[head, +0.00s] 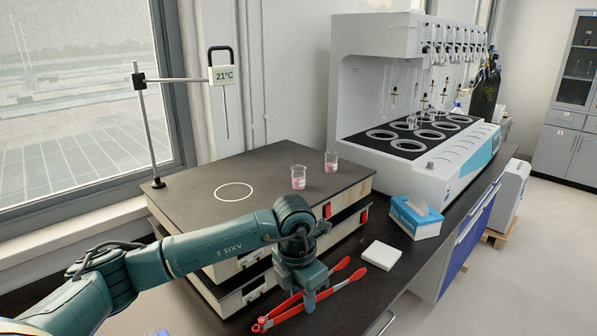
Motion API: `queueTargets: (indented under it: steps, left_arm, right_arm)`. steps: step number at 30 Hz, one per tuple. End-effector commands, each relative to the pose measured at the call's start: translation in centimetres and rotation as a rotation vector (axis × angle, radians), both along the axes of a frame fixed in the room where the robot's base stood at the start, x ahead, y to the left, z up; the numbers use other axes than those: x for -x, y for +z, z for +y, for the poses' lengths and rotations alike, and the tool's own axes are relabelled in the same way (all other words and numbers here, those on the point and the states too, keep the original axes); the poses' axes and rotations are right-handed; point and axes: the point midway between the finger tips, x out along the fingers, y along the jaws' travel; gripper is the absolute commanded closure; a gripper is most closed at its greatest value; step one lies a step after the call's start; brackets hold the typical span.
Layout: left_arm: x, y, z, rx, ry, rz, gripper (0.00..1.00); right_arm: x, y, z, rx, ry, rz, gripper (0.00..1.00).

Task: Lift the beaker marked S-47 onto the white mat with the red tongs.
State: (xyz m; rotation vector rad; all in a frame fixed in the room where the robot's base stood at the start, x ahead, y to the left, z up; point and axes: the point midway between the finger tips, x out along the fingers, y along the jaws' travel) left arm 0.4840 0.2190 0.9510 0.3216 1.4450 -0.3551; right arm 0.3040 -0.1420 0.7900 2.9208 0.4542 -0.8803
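Two small glass beakers with pink contents stand on the dark top of the hotplate: a nearer beaker (298,177) and a farther beaker (331,162). Their markings are too small to read, so I cannot tell which is S-47. The white mat (380,255) lies flat on the bench at the right of the hotplate. The red tongs (341,284) lie on the bench in front of the hotplate. My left gripper (309,303) points down over the middle of the tongs and hides part of them. I cannot see whether its fingers grip them. My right gripper is not in view.
The hotplate (205,214) has a white ring on its top and a stand with a 21°C display (224,75). A blue tissue box (415,218) stands behind the mat. A large white distiller (390,90) fills the back right.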

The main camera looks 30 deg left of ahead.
Motion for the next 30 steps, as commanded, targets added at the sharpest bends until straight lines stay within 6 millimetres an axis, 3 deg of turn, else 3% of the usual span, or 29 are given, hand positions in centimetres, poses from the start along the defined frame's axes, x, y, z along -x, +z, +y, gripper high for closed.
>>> queueTargets:
  steps: [10, 14, 20, 30]
  left_arm:
    - [0.0, 0.1, 0.0, 0.001, -0.007, -0.001, 0.73]
    - [0.3, 0.3, -0.2, 0.000, -0.104, -0.001, 0.73]
    - [1.6, 1.0, -0.8, 0.000, -0.548, -0.001, 0.73]
    - [4.9, 2.3, -1.9, -0.001, -1.540, 0.000, 0.73]
  right_arm:
    - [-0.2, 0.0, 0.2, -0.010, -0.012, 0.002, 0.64]
    - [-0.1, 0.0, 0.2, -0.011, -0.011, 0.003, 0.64]
    - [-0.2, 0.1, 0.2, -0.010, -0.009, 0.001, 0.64]
    - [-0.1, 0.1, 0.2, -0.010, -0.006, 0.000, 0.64]
